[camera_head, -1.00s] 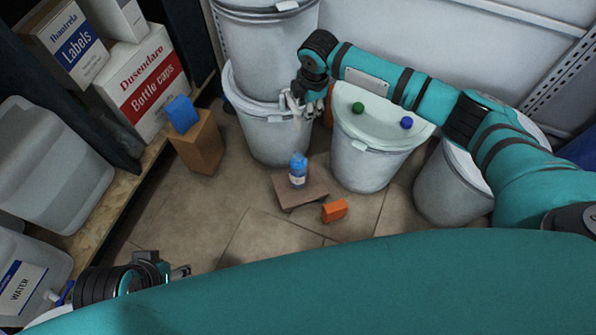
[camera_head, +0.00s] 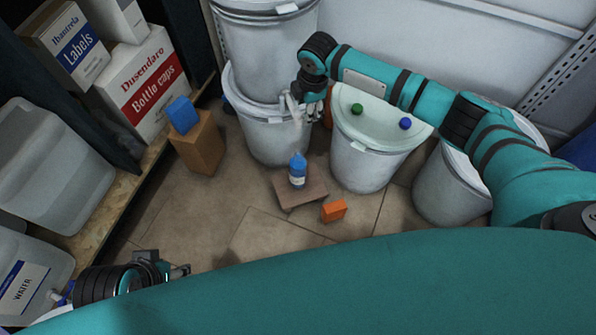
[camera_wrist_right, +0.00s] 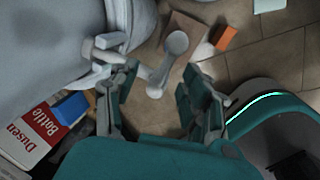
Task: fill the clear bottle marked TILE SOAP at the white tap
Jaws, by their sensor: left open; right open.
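The bottle (camera_head: 298,172) stands upright on a brown slab (camera_head: 313,192) on the floor. It looks blue with a white label, too small to read. The white tap (camera_head: 297,108) is on the lower grey drum, above and behind the bottle. My left gripper (camera_head: 184,271) is open and empty at lower left, far from the bottle.
An orange block (camera_head: 334,210) lies right of the slab. A drum with green and blue caps (camera_head: 362,155) stands right of the tap drum (camera_head: 270,140). A cardboard box (camera_head: 199,143) with a blue block (camera_head: 182,114) stands left. Floor between them is clear.

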